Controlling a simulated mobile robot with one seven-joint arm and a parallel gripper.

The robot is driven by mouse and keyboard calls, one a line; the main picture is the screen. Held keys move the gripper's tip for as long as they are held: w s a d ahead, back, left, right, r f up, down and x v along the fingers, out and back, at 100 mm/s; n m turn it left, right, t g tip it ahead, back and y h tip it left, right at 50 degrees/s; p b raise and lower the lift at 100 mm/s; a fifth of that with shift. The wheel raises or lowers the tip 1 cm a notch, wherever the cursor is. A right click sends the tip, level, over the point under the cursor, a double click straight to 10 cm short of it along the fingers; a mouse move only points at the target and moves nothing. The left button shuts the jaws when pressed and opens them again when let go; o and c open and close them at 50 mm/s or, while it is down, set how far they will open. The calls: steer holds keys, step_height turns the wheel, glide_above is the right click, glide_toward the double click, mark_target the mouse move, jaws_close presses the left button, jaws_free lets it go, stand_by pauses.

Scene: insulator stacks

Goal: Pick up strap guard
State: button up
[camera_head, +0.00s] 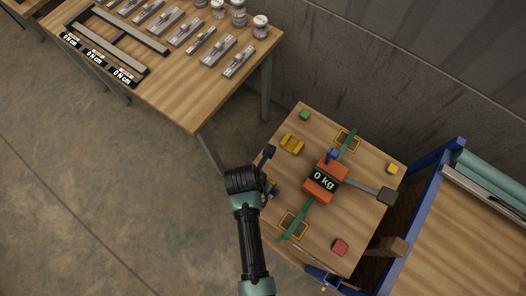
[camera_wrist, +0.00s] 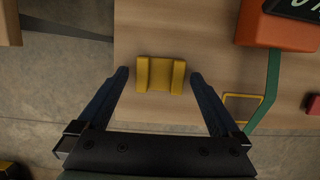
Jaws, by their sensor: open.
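The strap guard is a yellow channel-shaped block with two raised side walls. In the wrist view this strap guard (camera_wrist: 160,75) lies on the small table near its corner, apparently between my fingertips, with a gap on each side. My gripper (camera_wrist: 159,75) is open and empty; I cannot tell how high its tips are above the table. In the head view my gripper (camera_head: 270,170) is over the table's left corner and partly hides the guard (camera_head: 274,187). A second, similar yellow guard (camera_head: 292,144) lies farther back on the same table.
An orange scale-like box (camera_head: 325,181) reading "0 kg" sits mid-table on a green strap (camera_head: 308,212) that crosses yellow outlined squares. Green (camera_head: 305,115), yellow (camera_head: 392,168) and red (camera_head: 340,246) blocks lie near the edges. A larger table (camera_head: 150,85) with metal parts stands at upper left.

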steer(key=shift+f, duration=0.2)
steer(key=c, duration=1.2)
steer(key=shift+c, duration=0.2)
steer(key=shift+r, duration=0.1)
